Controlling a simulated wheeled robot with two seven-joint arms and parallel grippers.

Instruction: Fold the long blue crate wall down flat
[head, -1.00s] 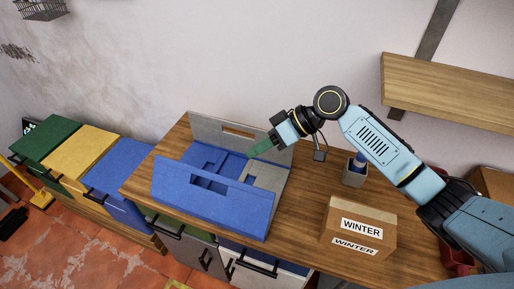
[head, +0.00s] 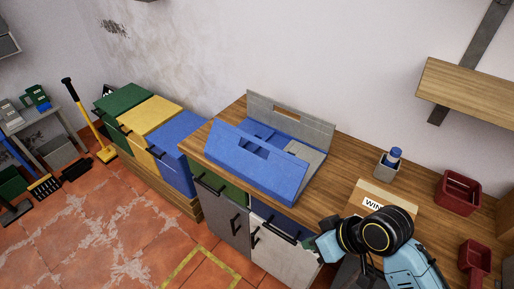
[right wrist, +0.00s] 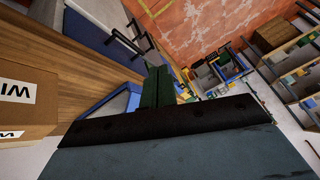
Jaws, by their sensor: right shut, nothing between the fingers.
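The crate stands on the wooden bench in the head view. Its long blue wall (head: 258,163) stands up along the near side, leaning a little, with a handle slot in it. The long grey wall (head: 318,127) stands up at the back. Between them lie a blue panel (head: 262,131) and a grey panel (head: 303,151), low in the crate. My right gripper (head: 311,244) is off the bench's front edge, clear of the crate and partly hidden by its wrist. Its green fingers (right wrist: 157,87) are together and empty in the right wrist view. My left gripper is not in view.
A cardboard box (head: 387,193) marked WINTER sits behind my right wrist. A grey cup (head: 389,165) with a blue-capped bottle and red bins (head: 458,192) stand on the bench's right. Cabinets with handles (head: 238,224) are below. Green, yellow and blue boxes stand left.

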